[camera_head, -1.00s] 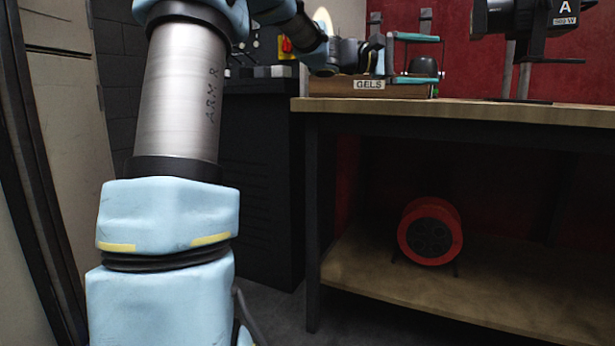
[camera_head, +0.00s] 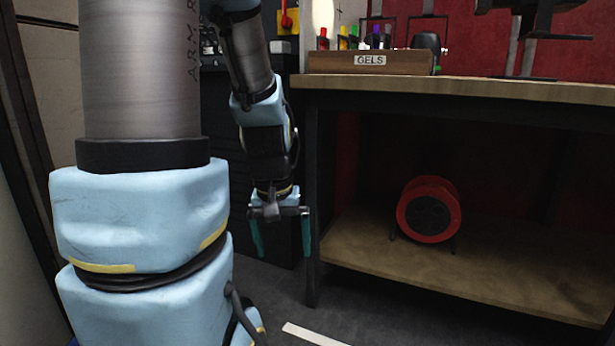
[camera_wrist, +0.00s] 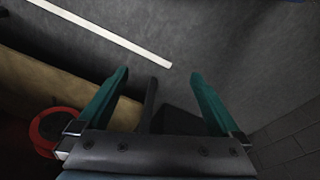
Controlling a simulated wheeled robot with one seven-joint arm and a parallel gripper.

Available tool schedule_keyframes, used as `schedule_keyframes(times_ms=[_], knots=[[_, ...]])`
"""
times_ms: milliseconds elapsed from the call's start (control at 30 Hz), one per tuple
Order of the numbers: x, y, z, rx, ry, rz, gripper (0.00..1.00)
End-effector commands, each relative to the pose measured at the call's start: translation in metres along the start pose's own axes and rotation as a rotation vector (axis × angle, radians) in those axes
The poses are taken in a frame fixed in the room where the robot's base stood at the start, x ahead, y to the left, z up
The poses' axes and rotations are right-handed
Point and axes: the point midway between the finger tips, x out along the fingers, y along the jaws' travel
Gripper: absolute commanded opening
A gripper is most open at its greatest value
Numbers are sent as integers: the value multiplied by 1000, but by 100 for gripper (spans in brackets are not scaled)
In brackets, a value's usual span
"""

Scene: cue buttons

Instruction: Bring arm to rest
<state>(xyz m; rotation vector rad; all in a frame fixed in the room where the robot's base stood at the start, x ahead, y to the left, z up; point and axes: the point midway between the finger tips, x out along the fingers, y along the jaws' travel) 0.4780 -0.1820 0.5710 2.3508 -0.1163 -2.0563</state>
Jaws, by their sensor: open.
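My gripper (camera_head: 281,238) hangs down at the end of my arm, in front of the dark cabinet and just left of the workbench leg. Its two teal fingers are spread apart with nothing between them. In the wrist view my gripper (camera_wrist: 158,88) also shows open and empty, with the grey floor beyond the fingertips. My light blue and grey arm fills the left of the head view and bends down to the gripper.
A workbench (camera_head: 470,90) stands at the right, its front leg (camera_head: 312,210) close beside my gripper. A wooden box marked "GELS" (camera_head: 330,63) is on top. A red cable reel (camera_head: 429,209) sits on the lower shelf (camera_head: 480,275). A white strip (camera_head: 312,334) lies on the open floor.

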Motion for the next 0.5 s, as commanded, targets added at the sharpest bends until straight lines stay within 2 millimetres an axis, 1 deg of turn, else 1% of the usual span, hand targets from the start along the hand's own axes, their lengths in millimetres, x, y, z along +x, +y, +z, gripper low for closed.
schedule_keyframes(times_ms=[33, 67, 133, 267, 367, 467, 500], knots=[[4, -11, 14, 35, -1, -30, 100], [6, -17, 21, 57, 1, -47, 100], [-14, -18, 18, 64, 5, -52, 100], [-39, -16, 14, 62, 3, -51, 100], [-61, -14, 11, 62, 3, -51, 100], [-88, -13, 7, 62, 3, -50, 100], [-100, -12, 6, 62, 3, -50, 100]])
